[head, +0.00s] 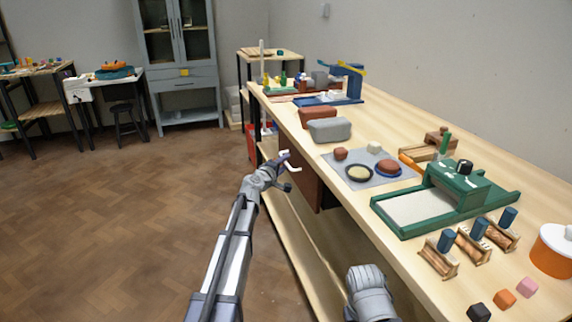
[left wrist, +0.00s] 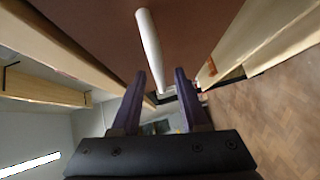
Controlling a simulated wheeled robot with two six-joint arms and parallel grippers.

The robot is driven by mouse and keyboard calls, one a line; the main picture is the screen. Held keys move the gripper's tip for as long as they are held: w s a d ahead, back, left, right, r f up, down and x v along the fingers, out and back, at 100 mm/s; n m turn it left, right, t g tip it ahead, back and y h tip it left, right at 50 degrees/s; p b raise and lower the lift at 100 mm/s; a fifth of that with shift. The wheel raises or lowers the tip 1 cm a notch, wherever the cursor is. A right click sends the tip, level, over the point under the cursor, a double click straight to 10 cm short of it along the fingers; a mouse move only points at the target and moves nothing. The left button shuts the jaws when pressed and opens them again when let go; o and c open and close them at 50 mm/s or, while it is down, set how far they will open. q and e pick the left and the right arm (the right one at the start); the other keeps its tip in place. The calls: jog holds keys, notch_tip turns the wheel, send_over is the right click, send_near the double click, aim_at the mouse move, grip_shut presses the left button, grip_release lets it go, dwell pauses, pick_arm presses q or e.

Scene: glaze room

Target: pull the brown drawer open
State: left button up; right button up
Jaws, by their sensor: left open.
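The brown drawer (head: 308,186) is set under the top of the long wooden workbench and looks shut. Its front (left wrist: 90,25) fills the top of the left wrist view. A white bar handle (left wrist: 150,45) stands on that front, and its near end reaches between my left fingers. My left gripper (head: 284,171) is at the drawer front in the head view, and its two purple fingers (left wrist: 159,80) are open on either side of the handle. I cannot tell if either finger touches it. My right gripper is not in view.
The workbench top (head: 345,210) overhangs the drawer, and a lower shelf (head: 290,245) runs below. A green slab roller (head: 455,190), a grey mat (head: 365,181) and several tools stand on top. The floor (head: 110,220) left of the bench is clear.

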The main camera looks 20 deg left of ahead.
pick_arm(q)
jog(key=shift+x, duration=0.8)
grip_shut()
dwell(0.8)
